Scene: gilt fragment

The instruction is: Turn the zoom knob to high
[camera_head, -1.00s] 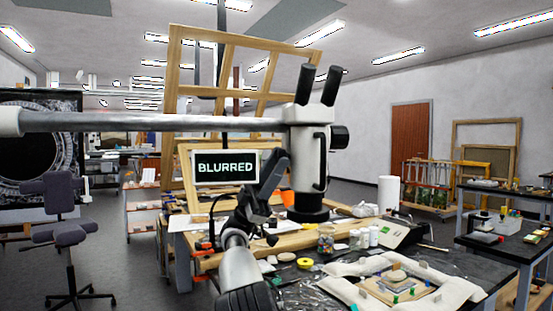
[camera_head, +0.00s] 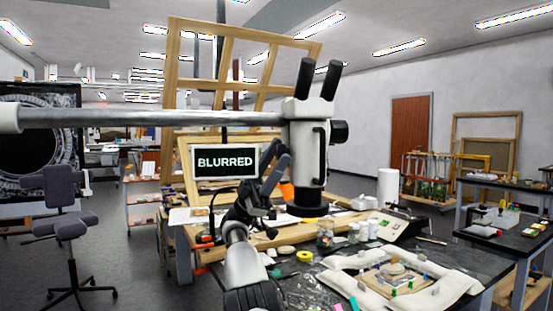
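A white stereo microscope (camera_head: 308,150) with two black eyepieces hangs from a horizontal metal boom above the workbench. A black knob (camera_head: 339,131) sticks out on the right side of its head; I cannot tell whether it is the zoom knob or how it is set. A screen (camera_head: 226,162) left of the microscope reads "BLURRED". My gripper (camera_head: 280,166) is at the end of my arm, just left of the microscope body, on the side away from the black knob. It is small and dark here, so its finger opening and any contact with the microscope cannot be made out.
The boom (camera_head: 150,118) crosses the left half at microscope height. Sandbags (camera_head: 345,285) surround a framed fragment (camera_head: 397,275) on the bench. Jars (camera_head: 362,230) and a white device (camera_head: 400,226) stand behind it. A wooden frame (camera_head: 175,80) rises behind the microscope.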

